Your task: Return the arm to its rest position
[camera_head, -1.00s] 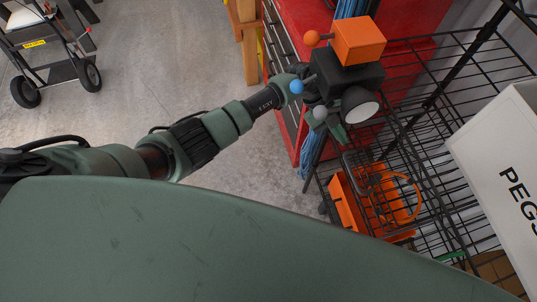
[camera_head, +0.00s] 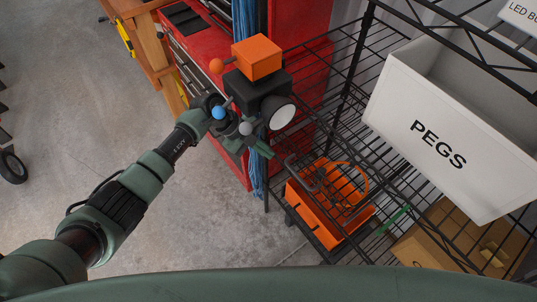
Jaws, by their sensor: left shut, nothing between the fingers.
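My left arm reaches in from the lower left. Its wrist carries a black block with an orange box, small coloured balls and a round white lens. My left gripper (camera_head: 268,152) is dark green and points down and right, shut and empty, in front of the wire rack (camera_head: 318,112). Its fingertips are small in the picture. My right gripper is not in view.
An orange basket (camera_head: 318,222) with orange and grey items sits on the rack's lower shelf. A white PEGS bin (camera_head: 400,95) and a cardboard box (camera_head: 418,240) are at right. A red tool cabinet (camera_head: 290,25) stands behind the arm.

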